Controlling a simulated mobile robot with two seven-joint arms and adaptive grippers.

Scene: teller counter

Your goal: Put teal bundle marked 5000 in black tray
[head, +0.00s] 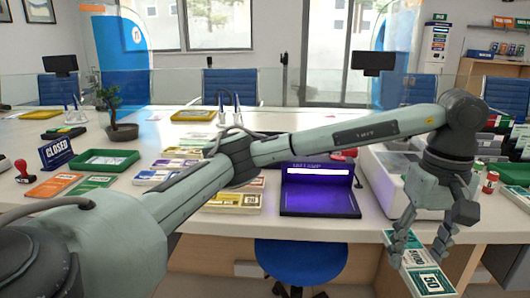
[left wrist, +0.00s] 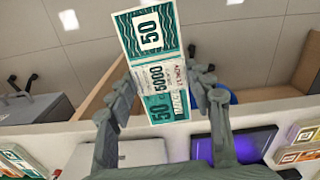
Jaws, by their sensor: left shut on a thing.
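My left gripper (head: 422,243) is shut on the teal bundle marked 5000 (head: 424,279), at the right part of the head view, beyond the counter's near edge. In the left wrist view, the bundle (left wrist: 150,35) stands out between the fingers of the gripper (left wrist: 163,82); its band reads 5000 and its notes read 50. My right gripper is not in view.
A purple-lit device (head: 320,203) and a pale machine (head: 388,185) stand left of the gripper. Several note bundles (head: 160,172), a green tray (head: 105,160), a closed sign (head: 57,153) and a plant (head: 120,120) are farther left. A blue stool (head: 300,262) stands below the counter.

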